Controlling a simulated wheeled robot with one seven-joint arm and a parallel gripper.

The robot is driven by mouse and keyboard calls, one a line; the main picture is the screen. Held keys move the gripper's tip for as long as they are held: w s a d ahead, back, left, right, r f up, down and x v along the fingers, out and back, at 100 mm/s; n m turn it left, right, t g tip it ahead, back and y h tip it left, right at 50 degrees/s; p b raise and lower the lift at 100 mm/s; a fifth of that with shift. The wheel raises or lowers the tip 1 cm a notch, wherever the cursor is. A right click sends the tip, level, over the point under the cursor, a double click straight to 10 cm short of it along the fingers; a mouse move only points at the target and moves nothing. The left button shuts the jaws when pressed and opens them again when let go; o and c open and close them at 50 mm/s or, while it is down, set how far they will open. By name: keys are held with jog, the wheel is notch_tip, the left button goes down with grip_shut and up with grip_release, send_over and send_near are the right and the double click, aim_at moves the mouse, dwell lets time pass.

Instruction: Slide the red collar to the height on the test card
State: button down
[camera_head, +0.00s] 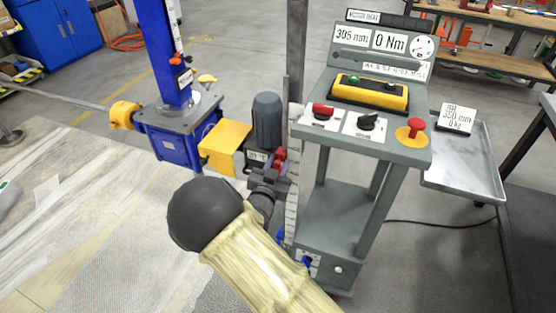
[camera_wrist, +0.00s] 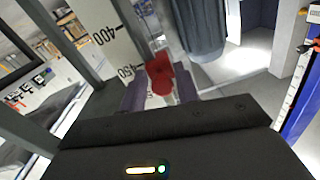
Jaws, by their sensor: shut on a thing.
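The red collar (camera_head: 280,158) sits on the upright scale (camera_head: 292,200) at the left side of the grey control stand. In the wrist view the red collar (camera_wrist: 160,72) is between the two fingers of my gripper (camera_wrist: 161,92), which is shut on it. In the head view my gripper (camera_head: 272,178) is partly hidden by my arm. The test card (camera_head: 457,118) stands on the right tray and reads 350 mm, 0 kg.
The control stand (camera_head: 375,140) has displays (camera_head: 370,38) reading 305 mm and 0 Nm, a yellow pendant (camera_head: 370,92), a red switch and a red stop button (camera_head: 416,125). A blue screw jack (camera_head: 175,130) and a dark motor (camera_head: 267,120) stand close left. A steel tray (camera_head: 485,170) is right.

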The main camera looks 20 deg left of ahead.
notch_tip(320, 180, down, 10)
jog(key=b, duration=0.5)
jog(key=shift+a, duration=0.3)
jog(key=shift+s, duration=0.1)
jog(key=c, duration=1.3)
grip_release()
jog(key=shift+d+r, duration=0.1)
jog(key=s+p, duration=0.1)
jog(key=s, duration=1.6)
jog(key=shift+s, duration=0.2)
